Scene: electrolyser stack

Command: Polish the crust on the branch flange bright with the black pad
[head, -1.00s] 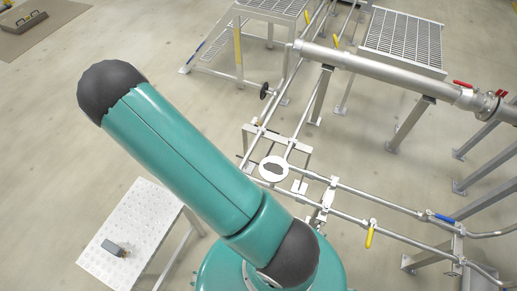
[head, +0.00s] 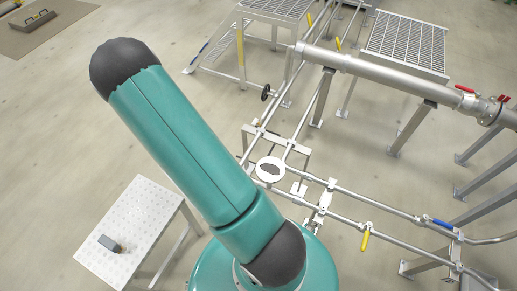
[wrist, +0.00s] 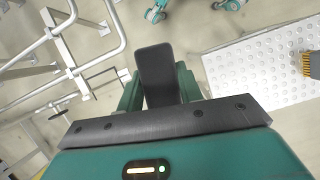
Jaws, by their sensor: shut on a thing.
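The branch flange (head: 258,170) is a pale round disc on the thin pipework in the middle of the head view. A dark, uneven crust patch (head: 270,169) covers its centre. In the wrist view, my gripper (wrist: 156,88) is shut on the black pad (wrist: 153,65), a flat dark block with rounded corners that sticks out beyond the green fingers. The pad is apart from the flange. My gripper and the pad do not show in the head view, where only my green arm is seen.
A pale dotted table (head: 140,215) stands at left with a small grey block (head: 109,243) on it. The wrist view shows orange bristles (wrist: 305,64) there. A large pipe (head: 380,70), valve handles and thin rails surround the flange. Open floor lies at upper left.

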